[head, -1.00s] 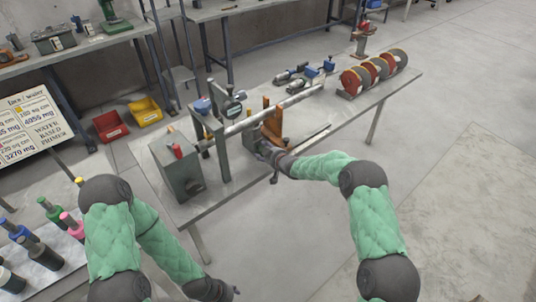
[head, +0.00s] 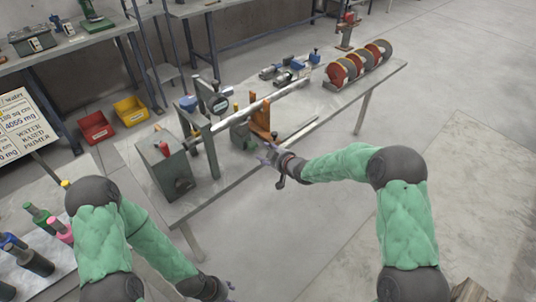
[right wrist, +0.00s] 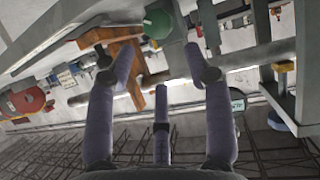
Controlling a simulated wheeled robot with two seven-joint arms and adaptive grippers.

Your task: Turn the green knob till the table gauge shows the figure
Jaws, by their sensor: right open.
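The green knob (right wrist: 158,22) shows as a rounded green piece at the top of the right wrist view, beyond the fingertips and beside an orange bracket (right wrist: 120,50). In the head view the orange bracket (head: 261,120) stands on the bench, with the knob small and hard to make out.
The bench (head: 215,200) also carries a grey box with a red knob (head: 165,168), a long bar (head: 255,106) and several red-edged discs (head: 360,64). A sign (head: 28,125), bins (head: 131,110) and bottles (head: 38,215) are at left.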

